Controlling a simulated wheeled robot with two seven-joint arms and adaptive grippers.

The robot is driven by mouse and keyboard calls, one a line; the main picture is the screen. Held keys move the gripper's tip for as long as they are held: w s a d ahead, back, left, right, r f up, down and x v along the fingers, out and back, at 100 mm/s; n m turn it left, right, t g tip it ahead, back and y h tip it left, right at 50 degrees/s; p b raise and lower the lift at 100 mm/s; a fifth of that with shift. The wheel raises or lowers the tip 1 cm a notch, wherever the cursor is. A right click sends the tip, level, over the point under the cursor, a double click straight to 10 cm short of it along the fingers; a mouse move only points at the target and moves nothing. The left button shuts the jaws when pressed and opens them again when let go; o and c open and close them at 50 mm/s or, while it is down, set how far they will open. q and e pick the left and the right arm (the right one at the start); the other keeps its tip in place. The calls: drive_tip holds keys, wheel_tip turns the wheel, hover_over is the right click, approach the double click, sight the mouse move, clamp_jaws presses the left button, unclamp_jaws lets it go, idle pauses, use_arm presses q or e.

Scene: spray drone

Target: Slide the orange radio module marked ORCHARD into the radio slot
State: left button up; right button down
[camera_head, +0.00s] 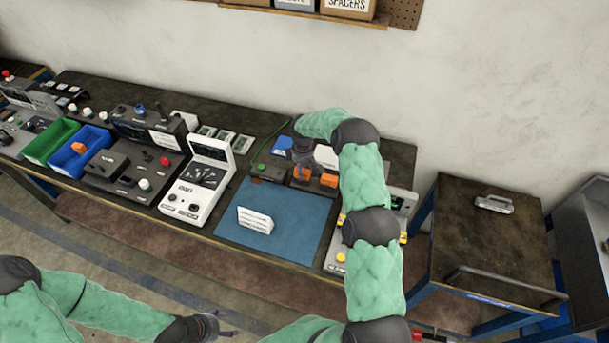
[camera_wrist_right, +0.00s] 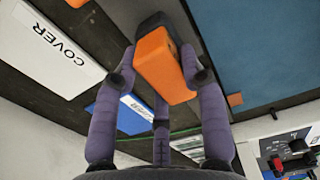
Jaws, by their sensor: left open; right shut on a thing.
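In the wrist view my right gripper (camera_wrist_right: 160,75) is shut on an orange module (camera_wrist_right: 168,68) with a dark end. No ORCHARD marking is readable on it. In the head view my right gripper (camera_head: 302,158) is at the back of the bench, over an orange block (camera_head: 300,173) that appears to be the held module. A second orange block (camera_head: 328,180) sits just to its right. My left gripper (camera_head: 214,326) is open and empty, low in front of the bench. I cannot identify the radio slot in either view.
A blue mat (camera_head: 290,235) with a folded white card (camera_head: 255,220) lies in front. A white console (camera_head: 200,180) stands left of it, with a blue bin (camera_head: 80,150) further left. A white COVER plate (camera_wrist_right: 50,45) lies near the right gripper.

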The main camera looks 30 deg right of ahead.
sight(303, 170)
drive_tip(key=shift+s+a+f, duration=0.15)
drive_tip(key=shift+s+a, duration=0.15)
drive_tip(key=shift+a, duration=0.1)
drive_tip(key=shift+r, duration=0.2)
drive_tip(key=shift+r+p, duration=0.45)
drive_tip(key=shift+r, duration=0.5)
drive_tip(key=shift+a+r, duration=0.2)
drive_tip(key=shift+r, duration=0.6)
drive_tip(key=shift+w+d+r+p, duration=0.1)
drive_tip(key=shift+d+r+p, duration=0.2)
drive_tip(key=shift+r, duration=0.75)
